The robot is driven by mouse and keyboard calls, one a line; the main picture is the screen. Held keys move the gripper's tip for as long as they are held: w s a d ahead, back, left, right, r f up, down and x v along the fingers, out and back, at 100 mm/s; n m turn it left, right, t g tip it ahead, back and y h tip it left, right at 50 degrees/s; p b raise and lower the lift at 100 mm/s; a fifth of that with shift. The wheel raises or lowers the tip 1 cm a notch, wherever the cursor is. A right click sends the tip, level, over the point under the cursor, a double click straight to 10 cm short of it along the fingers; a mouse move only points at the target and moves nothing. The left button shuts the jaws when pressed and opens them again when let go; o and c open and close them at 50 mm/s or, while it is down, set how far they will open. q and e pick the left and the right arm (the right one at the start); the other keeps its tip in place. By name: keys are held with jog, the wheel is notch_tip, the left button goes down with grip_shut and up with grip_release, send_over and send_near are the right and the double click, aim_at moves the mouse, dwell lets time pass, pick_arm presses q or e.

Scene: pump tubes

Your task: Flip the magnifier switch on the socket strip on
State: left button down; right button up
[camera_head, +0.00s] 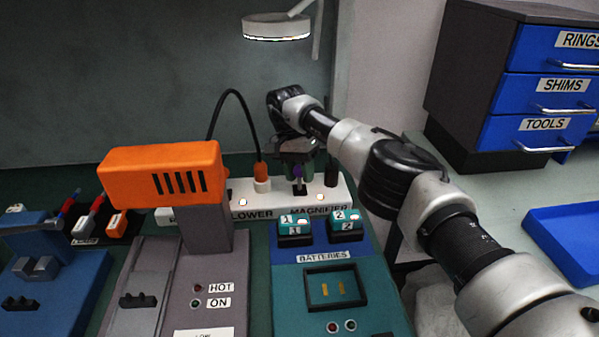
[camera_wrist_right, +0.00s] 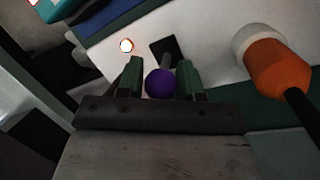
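The white socket strip (camera_head: 340,192) lies along the back of the bench, with the words "LOWER" and "MAGNIFIER" showing on its front. The magnifier switch has a purple ball knob (camera_head: 298,172) on a thin lever above a dark base. My right gripper (camera_head: 297,165) reaches down over it. In the right wrist view the purple knob (camera_wrist_right: 160,83) sits between the two green fingers (camera_wrist_right: 160,75). The fingers are apart, one on each side; whether they touch it is unclear. The magnifier lamp (camera_head: 277,27) hangs above. My left gripper is not in view.
An orange plug (camera_head: 261,170) with a black cable stands in the strip left of my gripper. The orange blower (camera_head: 160,175) stands at front left. Teal battery blocks (camera_head: 295,224) lie in front of the strip. Blue drawers (camera_head: 540,90) and a blue tray (camera_head: 570,240) are at right.

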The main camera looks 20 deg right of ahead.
jog(key=o, duration=0.4)
jog(key=shift+c, duration=0.2)
jog(key=shift+r, duration=0.25)
notch_tip(320, 180, up, 4)
jog(key=shift+d+f, duration=0.15)
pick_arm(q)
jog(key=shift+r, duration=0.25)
pick_arm(e)
jog(key=s+d+r, duration=0.6)
jog(key=s+d, duration=0.1)
jog(key=s, duration=0.1)
jog(key=shift+s+d+r, duration=0.25)
jog(key=shift+d+r, duration=0.05)
jog(key=shift+r, duration=0.05)
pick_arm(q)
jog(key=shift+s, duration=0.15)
pick_arm(e)
jog(key=shift+s+f, duration=0.1)
